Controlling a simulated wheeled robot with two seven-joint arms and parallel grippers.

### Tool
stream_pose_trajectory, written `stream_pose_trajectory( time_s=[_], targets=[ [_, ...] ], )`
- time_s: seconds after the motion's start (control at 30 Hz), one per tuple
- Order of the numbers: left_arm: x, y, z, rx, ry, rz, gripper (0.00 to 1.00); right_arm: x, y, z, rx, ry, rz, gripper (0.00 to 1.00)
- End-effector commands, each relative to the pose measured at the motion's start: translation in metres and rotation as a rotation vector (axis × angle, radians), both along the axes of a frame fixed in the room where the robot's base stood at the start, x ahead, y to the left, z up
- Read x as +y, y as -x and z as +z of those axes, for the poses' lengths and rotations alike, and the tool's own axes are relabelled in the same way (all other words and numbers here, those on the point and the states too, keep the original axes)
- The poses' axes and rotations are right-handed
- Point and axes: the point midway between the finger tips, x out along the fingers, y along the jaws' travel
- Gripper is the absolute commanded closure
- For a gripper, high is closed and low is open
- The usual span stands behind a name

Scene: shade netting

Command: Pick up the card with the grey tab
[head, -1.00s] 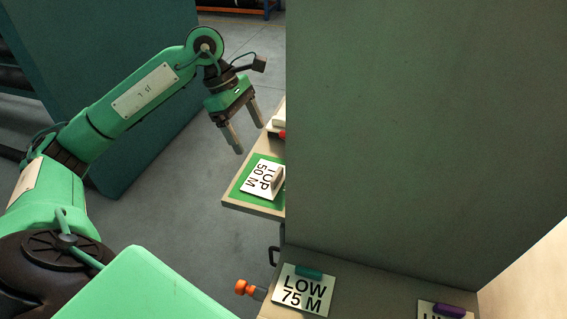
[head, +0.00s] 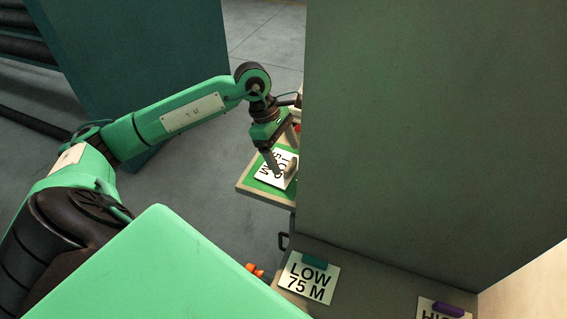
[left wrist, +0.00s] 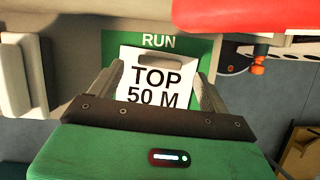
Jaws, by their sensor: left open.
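The card reading TOP 50 M (head: 270,178) lies on a green patch (head: 249,187) on a small shelf. Its tab (head: 291,165) looks grey-beige. In the left wrist view the card (left wrist: 152,92) lies below the word RUN on the green patch (left wrist: 115,45), with its tab (left wrist: 160,62) at the far edge. My left gripper (head: 284,149) is open above the card. In the left wrist view its fingers (left wrist: 159,72) stand on either side of the card; contact is not clear. The card's near part is hidden by the gripper body. My right gripper is out of view.
A tall grey-green panel (head: 430,120) stands just right of the shelf. A LOW 75 M card with a teal tab (head: 314,263) and a purple-tabbed card (head: 448,309) lie in front. A red object (left wrist: 275,14) is beyond the card.

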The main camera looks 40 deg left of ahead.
Motion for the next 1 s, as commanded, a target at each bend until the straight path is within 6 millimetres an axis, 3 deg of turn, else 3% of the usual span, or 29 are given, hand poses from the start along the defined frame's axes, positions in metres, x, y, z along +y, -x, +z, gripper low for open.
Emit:
stream_pose_trajectory(
  time_s=[0.03, 0.2, 0.47, 0.5, 0.73, 1.0],
  targets=[
    [-0.003, 0.001, -0.003, 0.005, 0.003, 0.001, 0.20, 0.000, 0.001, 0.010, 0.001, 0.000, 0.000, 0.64],
    [-0.010, -0.001, -0.023, 0.003, 0.002, 0.000, 0.20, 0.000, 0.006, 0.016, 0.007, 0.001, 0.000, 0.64],
    [-0.011, -0.002, -0.029, 0.000, 0.000, 0.000, 0.20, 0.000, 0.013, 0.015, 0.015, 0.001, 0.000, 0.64],
    [-0.011, -0.002, -0.029, 0.000, 0.000, 0.000, 0.22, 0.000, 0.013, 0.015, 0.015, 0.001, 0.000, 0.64],
    [-0.011, -0.002, -0.029, 0.000, 0.000, 0.000, 0.67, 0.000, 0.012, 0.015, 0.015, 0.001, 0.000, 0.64],
    [-0.011, -0.002, -0.028, 0.000, 0.000, 0.000, 0.68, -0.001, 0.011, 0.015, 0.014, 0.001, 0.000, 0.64]
  ],
)
